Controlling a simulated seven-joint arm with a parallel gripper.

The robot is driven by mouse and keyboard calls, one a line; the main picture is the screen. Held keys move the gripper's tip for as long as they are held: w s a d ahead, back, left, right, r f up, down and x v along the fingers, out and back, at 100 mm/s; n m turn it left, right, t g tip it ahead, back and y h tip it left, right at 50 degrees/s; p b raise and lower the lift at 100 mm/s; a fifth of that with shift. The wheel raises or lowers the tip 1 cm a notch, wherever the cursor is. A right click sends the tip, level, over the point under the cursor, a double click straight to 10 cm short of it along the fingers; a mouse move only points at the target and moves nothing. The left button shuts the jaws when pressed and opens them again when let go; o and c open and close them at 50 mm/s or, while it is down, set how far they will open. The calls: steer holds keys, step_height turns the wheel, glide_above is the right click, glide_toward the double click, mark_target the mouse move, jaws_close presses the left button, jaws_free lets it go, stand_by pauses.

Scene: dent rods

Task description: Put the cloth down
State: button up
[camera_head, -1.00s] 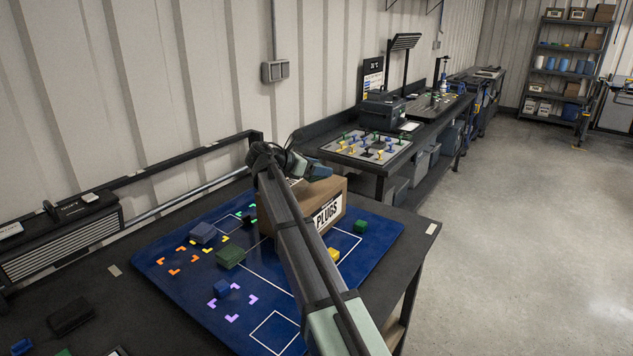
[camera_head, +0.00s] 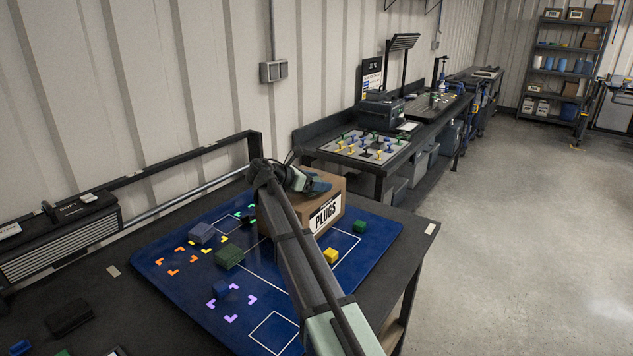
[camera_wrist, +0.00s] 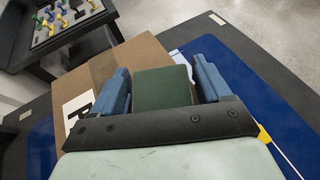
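My gripper (camera_wrist: 162,85) has two blue fingers close against both sides of a dark green, block-shaped thing (camera_wrist: 163,88). It looks held, but I cannot tell whether it is folded cloth. No other thing in view looks clearly like cloth. In the head view my gripper (camera_head: 318,184) is over or just behind the brown PLUGS box (camera_head: 330,205), and what it holds is hard to make out there. The box also shows under the fingers in the wrist view (camera_wrist: 140,52).
The blue mat (camera_head: 185,300) has white outlines and coloured corner marks. A dark green block (camera_head: 229,257), blue-grey block (camera_head: 202,233), blue block (camera_head: 221,288), yellow block (camera_head: 331,255) and green block (camera_head: 360,226) stand on it. Part of the mat's front is clear.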

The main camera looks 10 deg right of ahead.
steer(key=shift+o, duration=1.3)
steer(key=shift+a+r, duration=0.15)
steer(key=shift+r, duration=0.05)
steer(key=v, duration=1.1)
steer(key=shift+s+a+r, duration=0.1)
steer(key=shift+s+a, duration=0.15)
steer(key=shift+a, duration=0.05)
steer(key=shift+o, duration=0.7)
